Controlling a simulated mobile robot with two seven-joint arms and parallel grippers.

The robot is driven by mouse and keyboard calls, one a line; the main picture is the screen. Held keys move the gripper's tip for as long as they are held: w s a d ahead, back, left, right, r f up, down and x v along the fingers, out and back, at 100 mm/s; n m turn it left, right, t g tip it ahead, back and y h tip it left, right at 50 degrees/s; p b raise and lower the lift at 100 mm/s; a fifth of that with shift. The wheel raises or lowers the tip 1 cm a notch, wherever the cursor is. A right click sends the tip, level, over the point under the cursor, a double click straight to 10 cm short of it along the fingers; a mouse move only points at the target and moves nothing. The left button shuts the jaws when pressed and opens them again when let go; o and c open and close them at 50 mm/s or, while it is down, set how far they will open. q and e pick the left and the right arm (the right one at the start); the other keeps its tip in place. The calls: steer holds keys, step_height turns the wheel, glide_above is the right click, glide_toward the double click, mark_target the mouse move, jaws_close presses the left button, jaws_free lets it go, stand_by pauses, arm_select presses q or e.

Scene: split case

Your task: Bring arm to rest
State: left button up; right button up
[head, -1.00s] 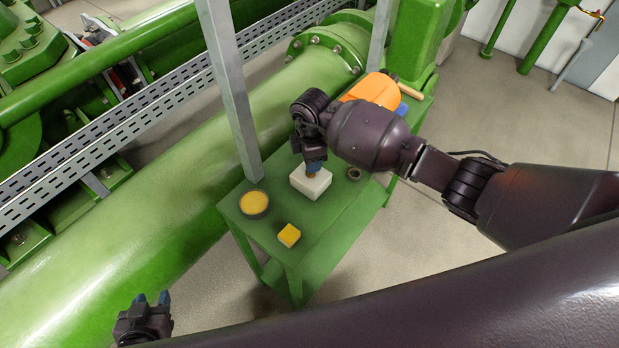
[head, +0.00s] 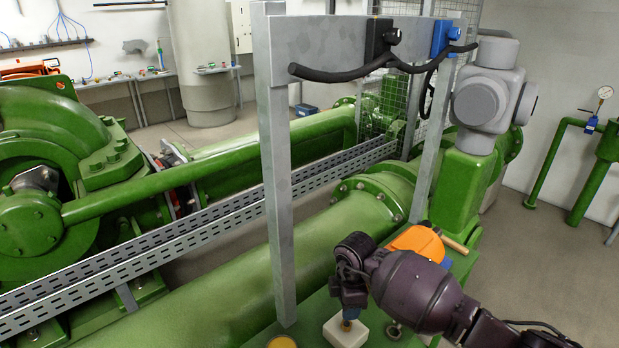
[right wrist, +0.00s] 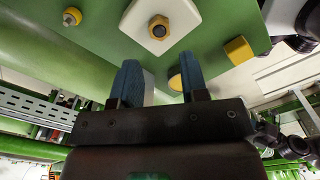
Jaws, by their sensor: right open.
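My right gripper (head: 350,318) is over the green stand, at the white block (head: 345,334). In the right wrist view its two blue fingers (right wrist: 160,80) are apart with nothing between them. The white block (right wrist: 160,24) carries a brass hex piece (right wrist: 159,27) with a dark centre, just beyond the fingertips and apart from them in the picture. My left gripper is out of the head view.
On the green stand (right wrist: 100,48) are a yellow block (right wrist: 238,49), a round yellow-topped item (head: 282,342), a small ring-like part (head: 393,330) and an orange object (head: 418,242). A grey upright post (head: 277,200) stands left of my right arm.

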steer(key=s+a+f+n+g+y, duration=0.1)
steer(key=s+a+f+n+y, duration=0.15)
steer(key=s+a+y, duration=0.5)
steer(key=s+a+r+m+t+y+b, duration=0.1)
steer(key=s+a+r+t+y, duration=0.3)
steer(key=y, duration=0.4)
steer(key=d+m+t+h+b, duration=0.1)
steer(key=d+m+t+h, duration=0.7)
steer(key=d+m+t, duration=0.7)
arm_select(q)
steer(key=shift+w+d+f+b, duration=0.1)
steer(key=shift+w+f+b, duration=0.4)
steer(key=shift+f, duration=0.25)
arm_select(e)
steer(key=s+d+f+m+g+h, duration=0.4)
steer(key=s+d+f+g+h, duration=0.2)
steer(key=s+d+f, duration=0.5)
steer(key=shift+s+d+f+h, duration=0.25)
steer(key=shift+s+d+h, duration=0.25)
steer(key=shift+s+h, duration=0.5)
